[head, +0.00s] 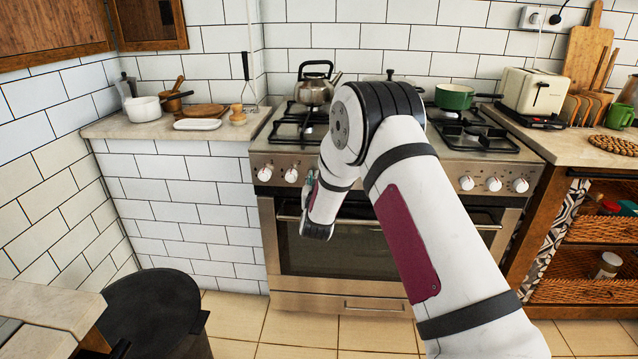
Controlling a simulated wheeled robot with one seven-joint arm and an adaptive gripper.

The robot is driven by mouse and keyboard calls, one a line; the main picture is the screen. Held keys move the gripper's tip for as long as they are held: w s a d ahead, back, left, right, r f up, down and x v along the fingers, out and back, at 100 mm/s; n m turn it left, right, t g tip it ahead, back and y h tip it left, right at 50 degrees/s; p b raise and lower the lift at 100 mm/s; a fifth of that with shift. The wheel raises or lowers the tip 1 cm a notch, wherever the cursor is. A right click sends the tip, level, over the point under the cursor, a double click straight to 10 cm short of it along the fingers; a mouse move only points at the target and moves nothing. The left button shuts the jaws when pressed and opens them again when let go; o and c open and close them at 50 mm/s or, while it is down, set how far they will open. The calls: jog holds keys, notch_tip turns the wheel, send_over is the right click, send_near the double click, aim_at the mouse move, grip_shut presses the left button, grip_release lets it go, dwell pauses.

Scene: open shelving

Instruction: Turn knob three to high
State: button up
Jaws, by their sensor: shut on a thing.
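A row of white round knobs runs along the front panel of the steel stove (400,275). On the left, the first knob (264,174) and the second knob (291,175) show. On the right, three more knobs (493,184) show. The middle of the row, including the third place from the left, is hidden behind my arm. My gripper (308,184) is at the panel just right of the second knob, mostly covered by my wrist. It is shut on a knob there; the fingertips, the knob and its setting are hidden.
A kettle (314,88) and a green pan (455,97) stand on the burners. The oven handle (290,217) runs below the knobs. A toaster (530,92) is on the right counter. A dark round bin (150,310) stands front left. Tiled floor before the oven is clear.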

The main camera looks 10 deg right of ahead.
jog(key=shift+n, duration=1.1)
jog(key=o, duration=1.1)
jog(key=shift+o, duration=0.2)
jog(key=v, duration=1.2)
jog(key=shift+a, duration=0.15)
jog(key=shift+r, duration=0.15)
